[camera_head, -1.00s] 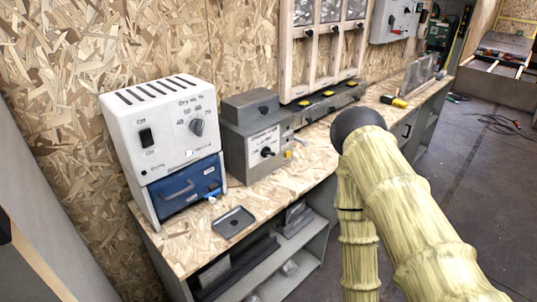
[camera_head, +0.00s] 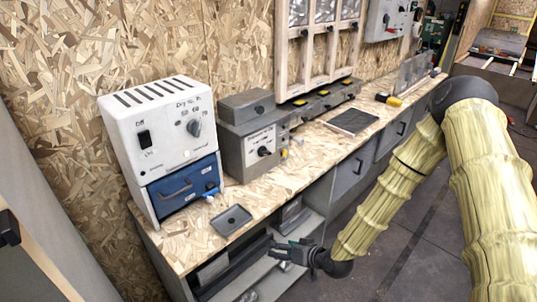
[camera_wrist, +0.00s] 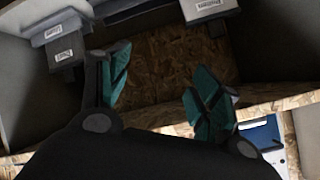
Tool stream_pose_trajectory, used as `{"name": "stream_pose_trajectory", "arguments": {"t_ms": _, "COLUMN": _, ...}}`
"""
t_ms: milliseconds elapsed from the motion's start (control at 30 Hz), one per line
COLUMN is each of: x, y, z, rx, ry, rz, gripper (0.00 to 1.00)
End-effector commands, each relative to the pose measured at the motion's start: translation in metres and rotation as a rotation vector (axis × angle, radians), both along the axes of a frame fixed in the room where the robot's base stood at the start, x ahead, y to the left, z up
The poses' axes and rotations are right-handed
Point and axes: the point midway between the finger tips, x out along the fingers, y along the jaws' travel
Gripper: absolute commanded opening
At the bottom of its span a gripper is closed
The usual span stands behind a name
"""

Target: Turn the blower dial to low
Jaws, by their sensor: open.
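A white machine (camera_head: 150,112) stands at the left end of the bench. Its front has a dark round dial (camera_head: 195,128) at upper right with small printing around it, and a black rocker switch (camera_head: 145,138). A grey box (camera_head: 238,150) beside it has a dark knob (camera_head: 264,151) under a label too small to read. I cannot tell for sure which is the blower dial. My gripper (camera_head: 276,250) is open and empty, low in front of the bench by the shelves, well away from both. In the wrist view its teal fingers (camera_wrist: 160,78) are spread apart.
The white machine has a blue drawer (camera_head: 184,189) with a handle. A small dark tray (camera_head: 232,220) lies on the bench (camera_head: 290,178). Further right are a dark flat panel (camera_head: 353,120) and a yellow-black tool (camera_head: 388,99). Open shelves lie under the bench.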

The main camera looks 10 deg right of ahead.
Motion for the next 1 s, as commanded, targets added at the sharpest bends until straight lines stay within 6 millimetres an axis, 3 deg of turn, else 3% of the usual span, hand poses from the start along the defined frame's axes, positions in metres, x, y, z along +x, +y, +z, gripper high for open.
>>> {"name": "stream_pose_trajectory", "arguments": {"t_ms": 33, "x": 0.026, "y": -0.004, "z": 0.025, "rx": 0.031, "ry": -0.070, "rz": -0.002, "gripper": 0.64}}
{"name": "stream_pose_trajectory", "arguments": {"t_ms": 200, "x": 0.092, "y": -0.015, "z": 0.103, "rx": 0.113, "ry": -0.287, "rz": 0.014, "gripper": 0.64}}
{"name": "stream_pose_trajectory", "arguments": {"t_ms": 433, "x": 0.142, "y": -0.037, "z": 0.186, "rx": 0.173, "ry": -0.500, "rz": 0.031, "gripper": 0.64}}
{"name": "stream_pose_trajectory", "arguments": {"t_ms": 600, "x": 0.155, "y": -0.045, "z": 0.210, "rx": 0.185, "ry": -0.564, "rz": 0.039, "gripper": 0.64}}
{"name": "stream_pose_trajectory", "arguments": {"t_ms": 767, "x": 0.163, "y": -0.039, "z": 0.213, "rx": 0.186, "ry": -0.571, "rz": 0.042, "gripper": 0.64}}
{"name": "stream_pose_trajectory", "arguments": {"t_ms": 1000, "x": 0.191, "y": -0.017, "z": 0.213, "rx": 0.185, "ry": -0.569, "rz": 0.042, "gripper": 0.64}}
